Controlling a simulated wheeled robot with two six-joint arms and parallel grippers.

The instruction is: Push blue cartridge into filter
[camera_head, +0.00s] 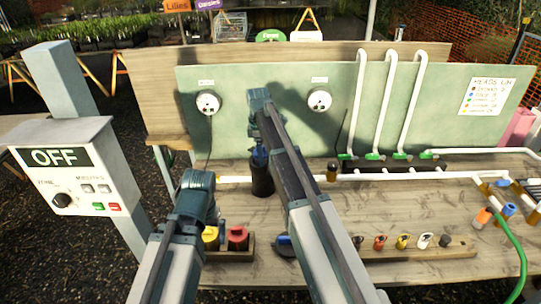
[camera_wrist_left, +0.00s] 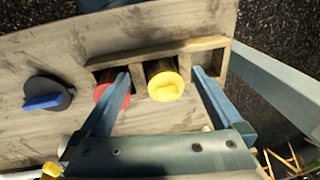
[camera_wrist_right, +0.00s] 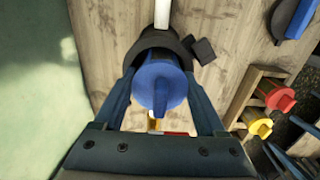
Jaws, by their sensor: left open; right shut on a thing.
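The blue cartridge (camera_wrist_right: 158,82) is between the fingers of my right gripper (camera_wrist_right: 160,76), which is shut on it. The cartridge (camera_head: 260,157) stands upright in the mouth of the black filter housing (camera_head: 263,181), its upper part showing above the rim. How deep it sits is hard to tell. My left gripper (camera_wrist_left: 160,72) is open above the wooden holder (camera_wrist_left: 140,58), one finger on each side of the yellow cartridge (camera_wrist_left: 165,82) and not visibly gripping it. One finger partly covers the red cartridge (camera_wrist_left: 112,92). In the head view, the left fingertips are hidden.
A dark round cap with a blue handle (camera_wrist_left: 45,95) lies on the table beside the holder. A rack of several small coloured fittings (camera_head: 420,249) is at right. White pipes (camera_head: 360,90) and two gauges (camera_head: 208,102) are at the back panel. An OFF control box (camera_head: 65,170) stands left.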

